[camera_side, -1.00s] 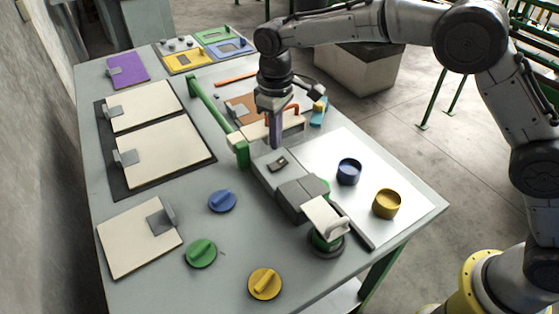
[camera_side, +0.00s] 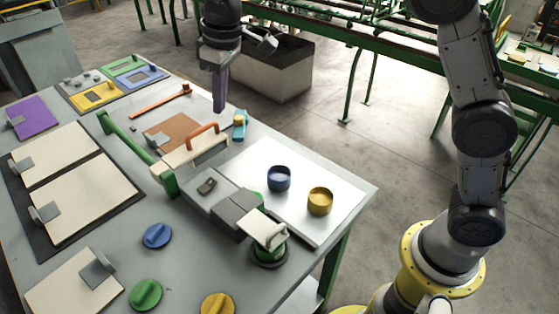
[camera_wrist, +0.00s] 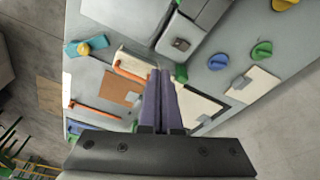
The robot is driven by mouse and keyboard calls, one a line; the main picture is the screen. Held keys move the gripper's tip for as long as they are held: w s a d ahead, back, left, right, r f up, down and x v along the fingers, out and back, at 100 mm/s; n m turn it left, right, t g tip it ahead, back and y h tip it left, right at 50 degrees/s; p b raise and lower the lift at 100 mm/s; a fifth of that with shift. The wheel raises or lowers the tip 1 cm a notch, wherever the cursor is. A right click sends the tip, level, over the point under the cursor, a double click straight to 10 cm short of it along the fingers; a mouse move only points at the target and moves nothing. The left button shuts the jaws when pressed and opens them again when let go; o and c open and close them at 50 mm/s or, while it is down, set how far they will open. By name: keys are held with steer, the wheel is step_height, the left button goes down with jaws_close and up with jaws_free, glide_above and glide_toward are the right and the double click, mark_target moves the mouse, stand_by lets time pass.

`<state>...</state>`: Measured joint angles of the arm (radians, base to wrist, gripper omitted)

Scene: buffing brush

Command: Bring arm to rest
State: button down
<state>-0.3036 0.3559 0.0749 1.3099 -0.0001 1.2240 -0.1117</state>
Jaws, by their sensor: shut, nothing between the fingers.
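My gripper (camera_side: 219,108) hangs at the top of the side view, pointing down, above the far part of the table near the orange-handled block. Its purple fingers are shut with nothing between them. In the wrist view the shut fingers (camera_wrist: 159,75) stand over the table, between the brown plate and a cream panel. The tips look clear of the table items.
The table (camera_side: 120,215) bears a grey machine (camera_side: 222,205), a cream block with an orange handle (camera_side: 203,137), a green bar (camera_side: 135,140), a blue cup (camera_side: 279,178), a yellow cup (camera_side: 320,201) and cream panels (camera_side: 85,200). Open floor (camera_side: 400,150) lies to the right.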

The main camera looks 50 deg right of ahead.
steer(key=s+d+r+m+t, duration=0.1)
steer(key=s+d+r+t, duration=0.1)
steer(key=s+d+r, duration=0.5)
steer(key=s+d+r+m+t, duration=0.15)
steer(key=s+d, duration=0.35)
steer(key=s, duration=0.6)
steer(key=s+d+f+m, duration=0.2)
steer(key=s+d+f, duration=0.1)
steer(key=s+f, duration=0.7)
steer(key=s, duration=0.3)
steer(key=shift+s+f+h, duration=0.15)
steer(key=shift+f+h, duration=0.15)
steer(key=shift+f, duration=0.05)
